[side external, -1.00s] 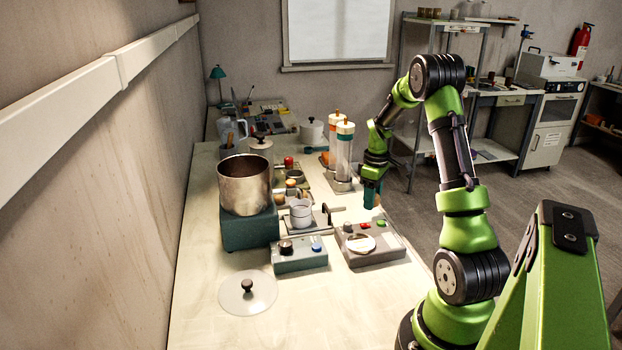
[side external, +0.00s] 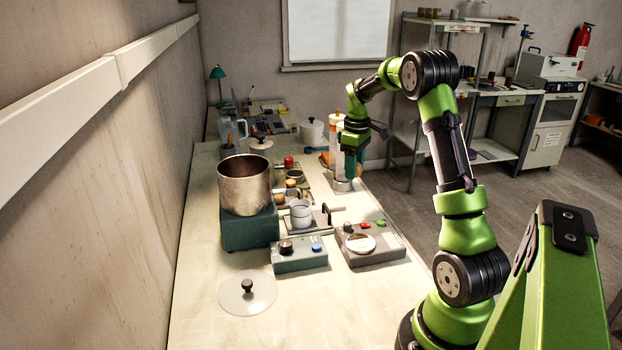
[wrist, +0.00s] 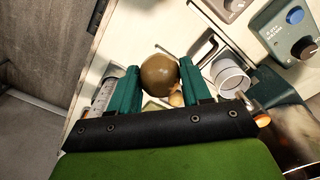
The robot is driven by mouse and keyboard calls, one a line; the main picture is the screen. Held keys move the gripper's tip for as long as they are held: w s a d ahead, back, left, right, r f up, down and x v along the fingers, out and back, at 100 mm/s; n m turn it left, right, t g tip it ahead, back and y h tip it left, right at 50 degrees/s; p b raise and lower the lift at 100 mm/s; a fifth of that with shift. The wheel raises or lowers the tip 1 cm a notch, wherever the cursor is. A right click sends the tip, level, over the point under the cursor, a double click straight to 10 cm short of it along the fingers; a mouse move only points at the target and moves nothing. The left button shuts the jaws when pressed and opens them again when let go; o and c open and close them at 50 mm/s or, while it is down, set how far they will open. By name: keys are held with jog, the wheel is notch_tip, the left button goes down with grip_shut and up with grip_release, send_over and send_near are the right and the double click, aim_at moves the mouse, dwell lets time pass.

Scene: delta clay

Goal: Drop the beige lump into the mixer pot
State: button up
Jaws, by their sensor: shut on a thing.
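My gripper (side external: 352,172) is raised above the far right part of the table, in front of the clear tubes in the side external view. In the wrist view its teal fingers are shut on the round brownish-beige lump (wrist: 159,74). The lump is hidden by the fingers in the side external view. The mixer pot (side external: 244,187) is a wide, open metal pot on a teal base (side external: 249,229), left of and nearer the camera than my gripper. Its inside bottom is hidden. A metal edge at the lower right of the wrist view seems to be the pot.
Clear tubes with orange tops (side external: 336,122) stand close behind my gripper. A small white cup (side external: 301,212) and control boxes (side external: 299,255) sit right of the pot. A round lid (side external: 247,293) lies in front. The near part of the table is otherwise bare.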

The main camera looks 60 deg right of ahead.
jog(key=w+a+r, duration=0.6)
jog(key=w+a, duration=0.4)
jog(key=a, duration=0.1)
jog(key=w+a+r, duration=0.7)
jog(key=w+a, duration=0.2)
jog(key=a, duration=0.1)
jog(key=shift+w+f, duration=0.2)
jog(key=shift+f, duration=2.7)
jog(key=o, duration=1.1)
jog(key=shift+o, duration=0.3)
jog(key=shift+d, duration=0.2)
